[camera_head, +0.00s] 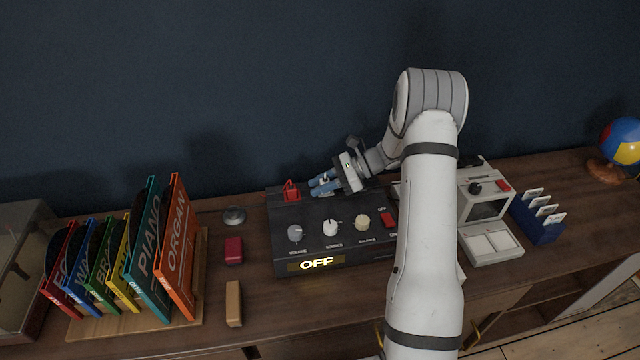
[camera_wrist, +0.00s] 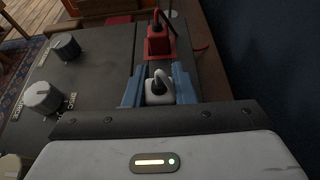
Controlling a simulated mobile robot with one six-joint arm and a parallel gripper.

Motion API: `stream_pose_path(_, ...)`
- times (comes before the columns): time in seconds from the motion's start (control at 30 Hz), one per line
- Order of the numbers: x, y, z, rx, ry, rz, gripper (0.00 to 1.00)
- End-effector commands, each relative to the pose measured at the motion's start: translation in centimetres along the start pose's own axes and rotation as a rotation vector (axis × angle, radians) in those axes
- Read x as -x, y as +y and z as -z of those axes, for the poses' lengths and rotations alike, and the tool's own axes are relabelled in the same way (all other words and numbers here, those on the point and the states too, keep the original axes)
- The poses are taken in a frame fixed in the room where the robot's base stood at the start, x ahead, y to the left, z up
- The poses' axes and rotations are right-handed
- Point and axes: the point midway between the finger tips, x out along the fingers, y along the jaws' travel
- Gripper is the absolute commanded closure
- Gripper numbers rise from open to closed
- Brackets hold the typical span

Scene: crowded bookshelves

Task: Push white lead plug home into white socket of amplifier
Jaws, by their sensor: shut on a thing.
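The black amplifier (camera_head: 310,225) stands on the wooden sideboard, with knobs, a red switch and a lit "OFF" display on it. My gripper (camera_head: 322,184) is over the amplifier's back edge, with its blue fingers pointing left. In the wrist view my gripper (camera_wrist: 160,92) is shut on the white plug (camera_wrist: 158,90), whose grey lead bends up from it. A red plug (camera_wrist: 158,42) stands in a red socket just beyond the white one; it also shows in the head view (camera_head: 291,190). The white socket is hidden under the plug and fingers, so I cannot tell how deep the plug sits.
Record sleeves (camera_head: 150,250) stand in a wooden rack at the left. A red block (camera_head: 233,250) and a tan block (camera_head: 234,303) lie between rack and amplifier. A grey device with a screen (camera_head: 487,212) and a blue card holder (camera_head: 538,218) stand at the right.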

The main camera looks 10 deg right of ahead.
Motion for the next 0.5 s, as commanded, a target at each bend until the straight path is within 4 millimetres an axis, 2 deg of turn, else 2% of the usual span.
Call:
stream_pose_path(0.2,-0.25,-0.01,0.58,0.000,0.000,0.000,1.00)
stream_pose_path(0.23,-0.20,-0.01,0.49,0.000,0.000,0.000,0.74)
stream_pose_path(0.5,-0.25,0.08,0.55,-0.001,0.001,-0.002,0.52)
